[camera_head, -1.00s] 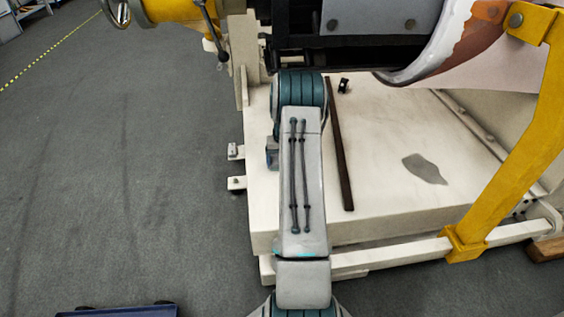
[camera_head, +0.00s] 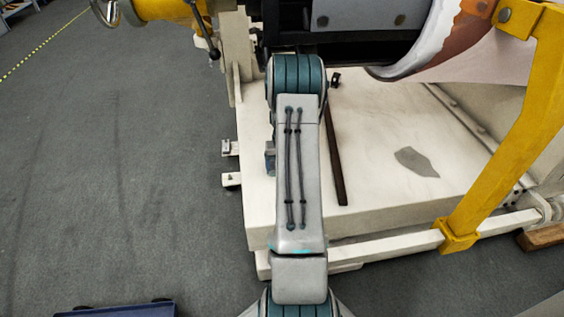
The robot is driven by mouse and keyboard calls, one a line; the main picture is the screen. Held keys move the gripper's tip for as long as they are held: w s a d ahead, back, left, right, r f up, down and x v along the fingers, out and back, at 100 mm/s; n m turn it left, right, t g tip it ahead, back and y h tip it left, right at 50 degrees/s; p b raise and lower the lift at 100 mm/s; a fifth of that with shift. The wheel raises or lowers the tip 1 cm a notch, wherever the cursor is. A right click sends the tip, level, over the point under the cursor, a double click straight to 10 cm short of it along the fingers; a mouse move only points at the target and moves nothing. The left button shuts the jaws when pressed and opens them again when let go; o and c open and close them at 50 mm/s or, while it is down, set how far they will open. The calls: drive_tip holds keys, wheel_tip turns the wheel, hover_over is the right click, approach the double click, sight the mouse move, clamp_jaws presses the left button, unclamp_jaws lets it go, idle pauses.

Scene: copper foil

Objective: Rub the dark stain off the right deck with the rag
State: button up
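The dark grey stain (camera_head: 417,161) lies on the right part of the cream deck (camera_head: 375,125), to the right of a dark brown strip (camera_head: 335,160) that runs along the deck. My arm reaches forward over the deck, left of the strip, and covers part of the deck's left side. My gripper is not visible; the far end of the arm is out of sight beyond its teal joint. I see no rag in this view.
A yellow post (camera_head: 505,140) slants down to the cream front rail (camera_head: 370,249). Dark machinery and a curved metal sheet (camera_head: 425,45) hang over the back of the deck. A blue cart (camera_head: 115,310) stands at lower left. The grey floor at left is clear.

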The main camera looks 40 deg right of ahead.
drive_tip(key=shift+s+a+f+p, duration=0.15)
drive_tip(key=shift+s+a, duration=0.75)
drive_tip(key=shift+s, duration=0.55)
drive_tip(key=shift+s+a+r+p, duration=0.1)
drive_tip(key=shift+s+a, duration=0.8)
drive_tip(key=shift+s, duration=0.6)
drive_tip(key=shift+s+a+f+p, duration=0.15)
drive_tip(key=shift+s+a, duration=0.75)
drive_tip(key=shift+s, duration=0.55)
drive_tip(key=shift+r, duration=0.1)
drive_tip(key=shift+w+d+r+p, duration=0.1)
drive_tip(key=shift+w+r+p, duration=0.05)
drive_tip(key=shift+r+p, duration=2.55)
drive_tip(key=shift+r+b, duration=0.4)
drive_tip(key=shift+b, duration=0.05)
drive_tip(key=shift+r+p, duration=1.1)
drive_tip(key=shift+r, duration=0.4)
